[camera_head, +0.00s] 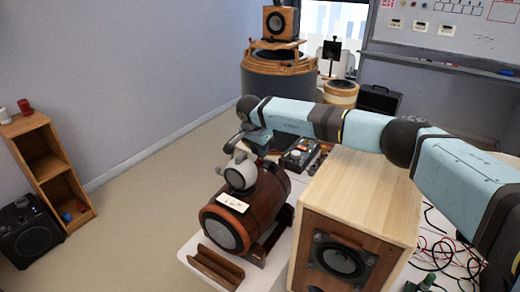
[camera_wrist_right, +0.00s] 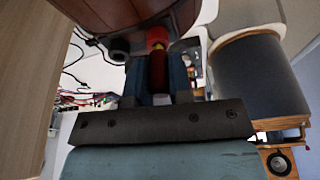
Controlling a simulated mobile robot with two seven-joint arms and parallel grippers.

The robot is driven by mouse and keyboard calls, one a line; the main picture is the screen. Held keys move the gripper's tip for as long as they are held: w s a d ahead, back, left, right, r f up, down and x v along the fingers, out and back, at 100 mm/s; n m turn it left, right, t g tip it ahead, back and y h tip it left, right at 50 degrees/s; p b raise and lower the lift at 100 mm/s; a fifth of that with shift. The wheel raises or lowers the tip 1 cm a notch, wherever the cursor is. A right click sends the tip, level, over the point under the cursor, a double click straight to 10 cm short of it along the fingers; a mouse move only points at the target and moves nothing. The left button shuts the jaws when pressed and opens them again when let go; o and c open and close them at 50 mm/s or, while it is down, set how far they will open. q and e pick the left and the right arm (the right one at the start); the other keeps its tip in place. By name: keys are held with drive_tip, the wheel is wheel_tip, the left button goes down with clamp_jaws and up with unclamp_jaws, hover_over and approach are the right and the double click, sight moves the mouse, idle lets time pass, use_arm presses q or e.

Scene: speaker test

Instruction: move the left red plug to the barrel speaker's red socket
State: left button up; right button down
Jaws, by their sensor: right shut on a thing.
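The barrel speaker (camera_head: 228,228) is a dark reddish-brown wooden barrel lying on its side, its round driver facing front. In the right wrist view its brown body (camera_wrist_right: 110,14) fills the top. My right gripper (camera_wrist_right: 159,68) is shut on a dark red plug (camera_wrist_right: 158,76), held between two blue-grey fingers. A bright red round part (camera_wrist_right: 157,36) is at the plug's far end, against the barrel; it looks like the red socket, but I cannot tell how deep the plug sits. A black socket (camera_wrist_right: 118,47) is to its left. In the head view, the plug is hidden behind the barrel. My left gripper is not in view.
A pale wooden box speaker (camera_head: 365,195) stands close to the right of the barrel on the white table (camera_head: 190,256). A grey round tweeter (camera_head: 241,172) sits on the barrel. Loose cables (camera_head: 450,252) lie at the right. A large grey cylinder speaker (camera_head: 275,85) stands behind.

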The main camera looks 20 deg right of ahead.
drive_tip(key=shift+f, duration=0.5)
drive_tip(key=c, duration=0.9)
unclamp_jaws()
drive_tip(key=shift+c, duration=0.2)
drive_tip(key=shift+r, duration=0.1)
drive_tip(key=shift+r+p, duration=1.65)
drive_tip(key=shift+r, duration=2.05)
